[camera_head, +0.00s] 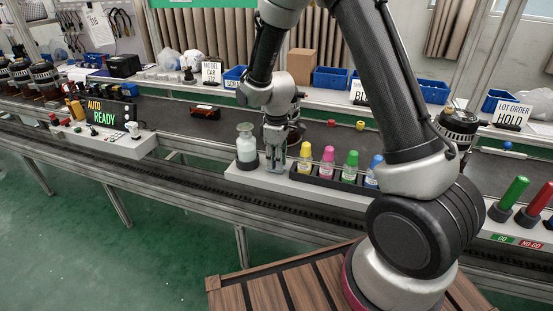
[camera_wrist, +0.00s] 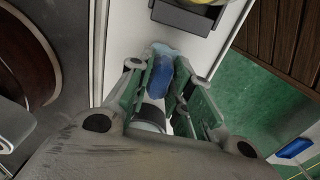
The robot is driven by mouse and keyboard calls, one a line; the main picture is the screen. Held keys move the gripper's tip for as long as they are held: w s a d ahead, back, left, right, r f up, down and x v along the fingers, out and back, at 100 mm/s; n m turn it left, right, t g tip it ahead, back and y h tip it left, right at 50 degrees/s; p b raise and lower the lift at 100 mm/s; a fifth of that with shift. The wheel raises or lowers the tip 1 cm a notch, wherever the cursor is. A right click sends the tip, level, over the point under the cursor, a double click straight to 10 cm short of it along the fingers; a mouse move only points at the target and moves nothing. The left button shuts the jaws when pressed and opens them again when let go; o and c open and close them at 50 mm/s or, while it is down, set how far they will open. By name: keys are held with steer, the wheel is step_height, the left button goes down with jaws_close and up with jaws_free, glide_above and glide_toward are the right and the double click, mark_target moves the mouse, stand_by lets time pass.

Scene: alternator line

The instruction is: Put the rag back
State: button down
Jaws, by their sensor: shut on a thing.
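My gripper (camera_head: 275,164) points down over the white shelf strip at the front of the line, just right of a pale glass jar (camera_head: 246,150). In the wrist view, the green fingers of my gripper (camera_wrist: 164,84) are shut on a blue, soft-looking thing, which appears to be the rag (camera_wrist: 158,78). A paler blue part shows past the fingertips, low over the white surface; I cannot tell whether it touches. In the head view the fingers hide the rag. A white cylinder with a dark rim (camera_wrist: 151,117), probably the jar, shows beside the fingers.
A black rack (camera_wrist: 182,17) with yellow, pink, green and blue capped bottles stands close right of my gripper; the yellow bottle (camera_head: 305,158) is nearest. A dark round part (camera_head: 294,134) sits behind the gripper. A control box (camera_head: 110,140) stands left.

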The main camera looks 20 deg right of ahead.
steer(key=shift+f, duration=0.35)
stand_by(1.1)
steer(key=c, duration=1.2)
jaws_free()
